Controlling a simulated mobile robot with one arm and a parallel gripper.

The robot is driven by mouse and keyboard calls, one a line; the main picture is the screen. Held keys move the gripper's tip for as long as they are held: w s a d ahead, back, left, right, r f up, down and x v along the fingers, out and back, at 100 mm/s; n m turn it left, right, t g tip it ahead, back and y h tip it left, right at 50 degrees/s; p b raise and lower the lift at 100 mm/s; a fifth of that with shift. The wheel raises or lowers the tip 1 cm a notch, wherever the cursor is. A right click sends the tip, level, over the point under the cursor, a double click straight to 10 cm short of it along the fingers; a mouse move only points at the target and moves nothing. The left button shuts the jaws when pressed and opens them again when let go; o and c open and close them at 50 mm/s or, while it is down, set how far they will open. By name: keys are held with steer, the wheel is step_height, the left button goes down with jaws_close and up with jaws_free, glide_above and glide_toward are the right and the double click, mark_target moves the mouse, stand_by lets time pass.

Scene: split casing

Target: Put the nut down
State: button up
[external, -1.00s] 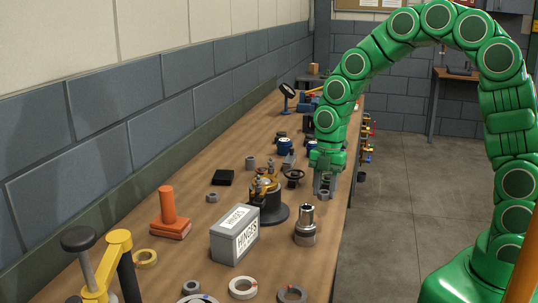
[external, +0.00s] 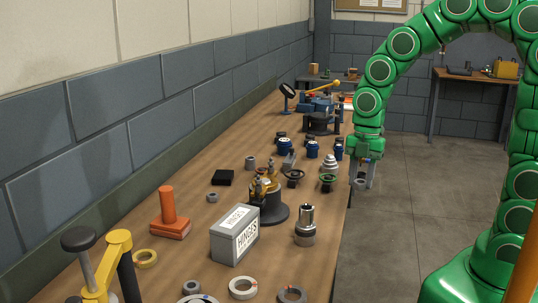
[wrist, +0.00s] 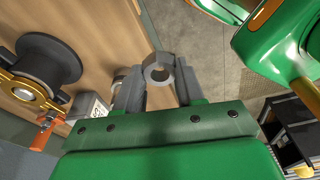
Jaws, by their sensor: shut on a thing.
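My gripper (external: 364,182) is shut on a grey nut (wrist: 158,70). In the wrist view the nut sits between the fingertips (wrist: 158,88), with its hole showing. In the external view the nut (external: 359,185) is small at the finger ends, seen against the bench's right edge and the floor. I cannot tell how high it is or whether it is past the edge. In the wrist view the bench edge runs just behind the nut, with wood on the left and floor on the right.
The wooden bench (external: 190,215) carries a black-based brass fitting (external: 272,212), a steel socket (external: 305,228), a grey HINGES box (external: 235,235), valves with handwheels (external: 328,178) and several rings. Bare wood lies between the socket and the right edge. Grey floor (external: 400,220) is to the right.

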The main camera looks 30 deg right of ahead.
steer(key=shift+s+d+r, duration=0.1)
steer(key=shift+s+r, duration=0.05)
steer(key=shift+s, duration=0.1)
steer(key=s+a+r+n, duration=0.1)
steer(key=a+r, duration=0.4)
steer(key=a, duration=0.6)
steer(key=a+r+n, duration=0.1)
steer(key=a+r, duration=0.4)
steer(key=a, duration=0.6)
glide_above(235, 218)
steer(key=d, duration=0.1)
steer(key=f, duration=0.8)
steer(key=shift+s+d+f, duration=0.2)
steer(key=shift+s+f, duration=0.1)
steer(key=shift+w+a+f, duration=0.25)
steer(key=shift+w+f, duration=0.05)
steer(key=shift+f, duration=0.15)
steer(key=shift+w+a+f, duration=0.25)
steer(key=shift+f, duration=1.65)
